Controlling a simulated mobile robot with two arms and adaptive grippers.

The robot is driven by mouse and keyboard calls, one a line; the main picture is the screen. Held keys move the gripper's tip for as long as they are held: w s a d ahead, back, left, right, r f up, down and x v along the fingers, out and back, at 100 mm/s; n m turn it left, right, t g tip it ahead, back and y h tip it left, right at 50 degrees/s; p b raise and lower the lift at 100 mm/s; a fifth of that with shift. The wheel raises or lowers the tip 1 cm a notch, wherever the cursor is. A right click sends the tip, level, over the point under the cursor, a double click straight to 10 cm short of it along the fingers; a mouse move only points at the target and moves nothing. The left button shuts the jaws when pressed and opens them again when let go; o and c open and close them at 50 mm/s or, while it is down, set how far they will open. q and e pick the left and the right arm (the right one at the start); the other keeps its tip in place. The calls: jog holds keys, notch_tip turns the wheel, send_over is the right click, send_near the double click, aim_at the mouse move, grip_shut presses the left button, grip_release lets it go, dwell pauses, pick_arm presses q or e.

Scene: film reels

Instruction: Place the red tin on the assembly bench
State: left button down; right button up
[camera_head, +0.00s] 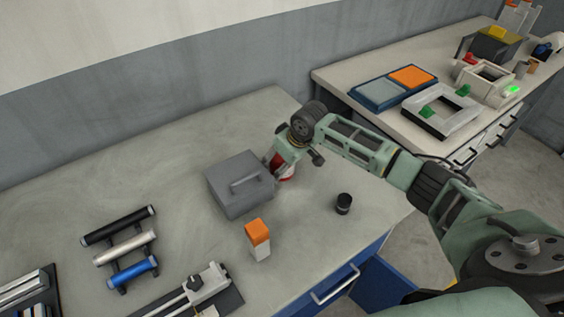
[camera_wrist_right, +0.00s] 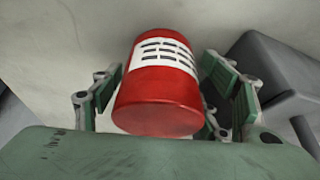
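The red tin (camera_wrist_right: 165,85) with a white, dark-striped label fills the middle of the right wrist view, between the two fingers of my right gripper (camera_wrist_right: 163,95). The fingers lie very close on both sides; whether they press on it is unclear. In the head view the tin (camera_head: 287,172) is mostly hidden behind my right gripper (camera_head: 280,168), low at the right end of the grey-topped near bench (camera_head: 180,130). Whether it touches the top is hidden. A second bench (camera_head: 335,76) stands at the upper right. My left gripper is not in view.
A grey lidded box (camera_head: 228,195) is close beside the tin. An orange-and-white block (camera_head: 259,247) and a black cylinder (camera_head: 344,204) stand nearby. The second bench holds a blue two-panel tray (camera_head: 370,92), a grey open frame (camera_head: 455,112) and a pale fixture (camera_head: 486,82).

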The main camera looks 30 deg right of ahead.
jog(key=shift+s+r, duration=0.1)
jog(key=shift+r, duration=0.5)
jog(key=b+v, duration=0.1)
jog(key=v, duration=1)
jog(key=shift+s+d, duration=0.1)
